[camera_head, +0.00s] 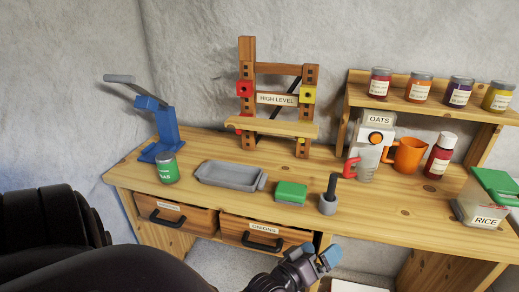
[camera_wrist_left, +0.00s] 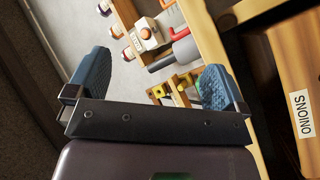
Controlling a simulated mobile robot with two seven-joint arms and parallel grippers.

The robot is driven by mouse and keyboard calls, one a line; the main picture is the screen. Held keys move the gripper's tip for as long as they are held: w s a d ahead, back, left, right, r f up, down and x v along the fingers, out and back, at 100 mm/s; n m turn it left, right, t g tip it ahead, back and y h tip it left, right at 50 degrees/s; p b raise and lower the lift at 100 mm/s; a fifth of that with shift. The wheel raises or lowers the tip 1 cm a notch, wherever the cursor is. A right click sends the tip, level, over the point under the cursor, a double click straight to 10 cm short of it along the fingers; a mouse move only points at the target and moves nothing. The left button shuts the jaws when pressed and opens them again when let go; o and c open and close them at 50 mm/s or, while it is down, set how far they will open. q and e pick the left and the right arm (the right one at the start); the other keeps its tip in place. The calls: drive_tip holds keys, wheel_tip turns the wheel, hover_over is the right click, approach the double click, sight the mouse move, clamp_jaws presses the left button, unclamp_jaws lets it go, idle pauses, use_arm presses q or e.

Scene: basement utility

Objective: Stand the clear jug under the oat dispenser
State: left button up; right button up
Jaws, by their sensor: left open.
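The oat dispenser (camera_head: 379,119), labelled OATS with an orange knob, stands on the workbench right of centre. The clear jug (camera_head: 367,166) with a red handle (camera_head: 350,167) shows at the dispenser's lower front; I cannot tell whether it is fully under the spout. In the left wrist view the dispenser (camera_wrist_left: 140,40) and the red handle (camera_wrist_left: 179,34) show small and far off. My left gripper (camera_head: 325,258) is open and empty, in front of the bench's front edge and well short of the jug. Its blue fingers (camera_wrist_left: 155,80) show apart in the left wrist view. My right gripper is not in view.
A grey mortar with pestle (camera_head: 328,203) stands before the jug; an orange jug (camera_head: 409,155) and red bottle (camera_head: 439,156) are to its right. Green box (camera_head: 291,192), grey tray (camera_head: 228,175) and rice container (camera_head: 484,209) are also on the bench. Drawers (camera_head: 262,231) lie below.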

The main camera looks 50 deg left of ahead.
use_arm(q)
drive_tip(key=s+a+f+m+g+y, duration=0.1)
drive_tip(key=s+f+m+g, duration=0.6)
drive_tip(key=s+f, duration=0.7)
drive_tip(key=s+a+m, duration=0.1)
drive_tip(key=s+m, duration=0.1)
drive_tip(key=s, duration=0.1)
drive_tip(key=shift+a, duration=0.15)
